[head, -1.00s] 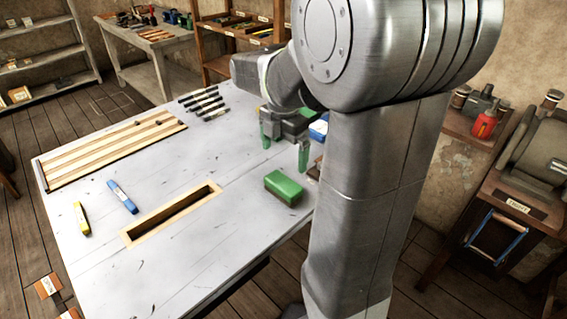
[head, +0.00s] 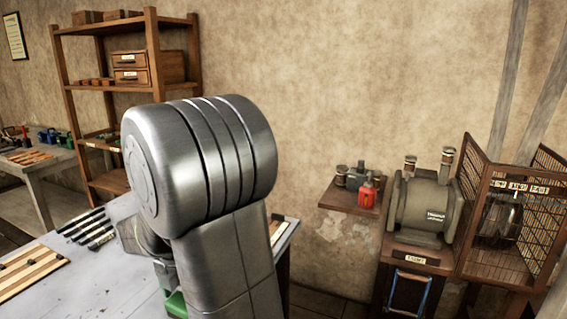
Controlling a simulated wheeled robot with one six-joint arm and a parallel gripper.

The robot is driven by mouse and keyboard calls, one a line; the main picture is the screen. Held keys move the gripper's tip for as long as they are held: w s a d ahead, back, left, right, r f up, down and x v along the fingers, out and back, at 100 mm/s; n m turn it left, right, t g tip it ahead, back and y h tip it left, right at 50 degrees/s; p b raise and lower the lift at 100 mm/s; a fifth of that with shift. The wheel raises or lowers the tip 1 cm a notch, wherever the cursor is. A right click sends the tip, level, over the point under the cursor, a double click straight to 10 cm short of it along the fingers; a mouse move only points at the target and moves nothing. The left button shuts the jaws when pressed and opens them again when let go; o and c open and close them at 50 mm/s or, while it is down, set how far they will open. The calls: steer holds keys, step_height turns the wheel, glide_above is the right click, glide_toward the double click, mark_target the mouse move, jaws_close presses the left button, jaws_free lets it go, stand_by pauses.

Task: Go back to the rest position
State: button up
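My arm fills the middle-left of the head view and hides most of my gripper. A small green patch (head: 176,303) shows low beside the arm link, at the picture's bottom edge. I cannot tell whether it is a green fingertip or the green block. How far the fingers are apart is hidden. The arm is over the pale worktable (head: 75,285), whose front part is outside the view.
Black sticks (head: 90,228) and wooden slats (head: 30,272) lie on the table. A wooden shelf (head: 152,65) stands behind. On the right are a wall shelf with a red bottle (head: 367,195), a grey drum machine (head: 425,207) and a wire cage (head: 512,225).

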step_height(320, 180, down, 4)
steer(key=shift+r, duration=2.05)
